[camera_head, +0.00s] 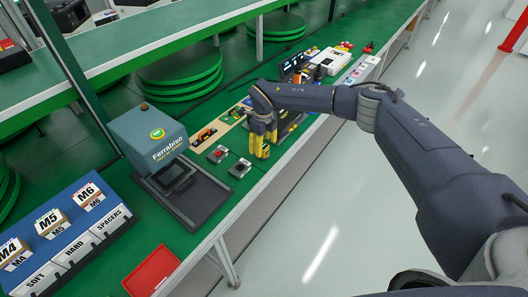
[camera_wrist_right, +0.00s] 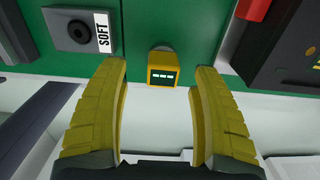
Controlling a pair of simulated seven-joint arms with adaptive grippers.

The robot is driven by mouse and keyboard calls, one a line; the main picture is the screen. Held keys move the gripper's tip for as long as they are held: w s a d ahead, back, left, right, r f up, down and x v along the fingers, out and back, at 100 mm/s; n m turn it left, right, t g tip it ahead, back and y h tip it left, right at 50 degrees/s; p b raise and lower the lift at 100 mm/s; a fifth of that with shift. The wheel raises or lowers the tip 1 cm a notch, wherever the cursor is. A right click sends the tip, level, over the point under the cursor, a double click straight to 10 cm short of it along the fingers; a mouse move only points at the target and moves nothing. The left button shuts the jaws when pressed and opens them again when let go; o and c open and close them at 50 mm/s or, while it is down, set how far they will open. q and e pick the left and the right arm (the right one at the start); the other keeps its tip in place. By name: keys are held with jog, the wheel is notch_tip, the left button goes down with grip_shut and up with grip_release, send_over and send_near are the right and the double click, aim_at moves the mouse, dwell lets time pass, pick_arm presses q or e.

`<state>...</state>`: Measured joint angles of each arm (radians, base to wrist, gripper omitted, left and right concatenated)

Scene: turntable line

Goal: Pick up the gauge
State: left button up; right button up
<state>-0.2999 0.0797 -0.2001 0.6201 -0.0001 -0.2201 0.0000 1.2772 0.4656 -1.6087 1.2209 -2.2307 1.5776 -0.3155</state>
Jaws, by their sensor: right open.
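The gauge (camera_wrist_right: 164,73) is a small yellow block with a dark display showing light marks and a grey rounded top. In the right wrist view it stands on the green surface near its front edge, between and slightly beyond my right fingertips. My right gripper (camera_head: 260,151) is open, its yellow fingers pointing down at the bench. In the right wrist view the fingers (camera_wrist_right: 159,78) stand on either side of the gauge, with gaps to it. In the head view I cannot tell the gauge apart from the yellow fingers. My left gripper is not in view.
A grey block labelled SOFT (camera_wrist_right: 80,28) is left of the gauge; a dark device (camera_wrist_right: 285,50) is right. The Ferrabiso machine (camera_head: 150,140), labelled bins (camera_head: 65,235) and a red tray (camera_head: 152,271) stand nearer. Small button boxes (camera_head: 240,168) sit beside my right gripper.

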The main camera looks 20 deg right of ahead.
aim_at(264, 153)
jog(key=shift+w+d+f, duration=0.1)
jog(key=shift+d+f, duration=0.05)
jog(key=shift+f, duration=2.4)
jog(key=shift+c, duration=0.5)
grip_shut()
